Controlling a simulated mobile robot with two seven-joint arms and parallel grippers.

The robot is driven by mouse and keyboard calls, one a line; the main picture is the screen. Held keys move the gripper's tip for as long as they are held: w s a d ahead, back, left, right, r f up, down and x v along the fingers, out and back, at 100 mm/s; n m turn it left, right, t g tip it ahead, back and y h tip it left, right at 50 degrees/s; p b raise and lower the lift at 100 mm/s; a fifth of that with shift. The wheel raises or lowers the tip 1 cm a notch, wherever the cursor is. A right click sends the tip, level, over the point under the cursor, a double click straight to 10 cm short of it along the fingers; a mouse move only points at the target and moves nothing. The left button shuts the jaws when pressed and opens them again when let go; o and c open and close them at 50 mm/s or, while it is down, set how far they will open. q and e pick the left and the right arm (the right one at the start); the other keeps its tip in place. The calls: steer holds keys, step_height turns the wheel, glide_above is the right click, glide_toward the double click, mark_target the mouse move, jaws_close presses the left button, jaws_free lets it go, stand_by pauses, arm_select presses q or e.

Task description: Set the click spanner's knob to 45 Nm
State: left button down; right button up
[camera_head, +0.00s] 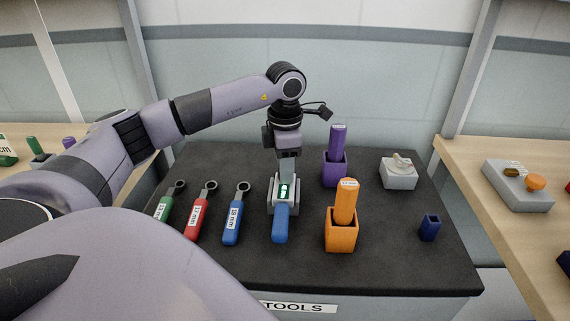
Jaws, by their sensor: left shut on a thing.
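The click spanner appears to be the tool with a blue handle (281,222) lying in a grey cradle (294,207) at the middle of the dark bench. A small lit green window (284,191) shows on it, too small to read. My left gripper (286,176) points straight down at its far end and is shut on a part there, which looks like the knob. The gripper hides most of the knob and its scale. My right gripper is not in view.
Green (164,207), red (197,218) and blue (233,223) ring spanners lie left of the cradle. Purple (335,170) and orange (341,235) holders with upright handles, a grey block (398,174) and a small navy cup (429,229) stand right. Bare bench lies between them.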

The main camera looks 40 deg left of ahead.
arm_select(q)
steer(key=shift+m, duration=0.4)
steer(key=c, duration=0.8)
jaws_free()
steer(key=shift+r, duration=3.65)
steer(key=shift+s+f, duration=0.1)
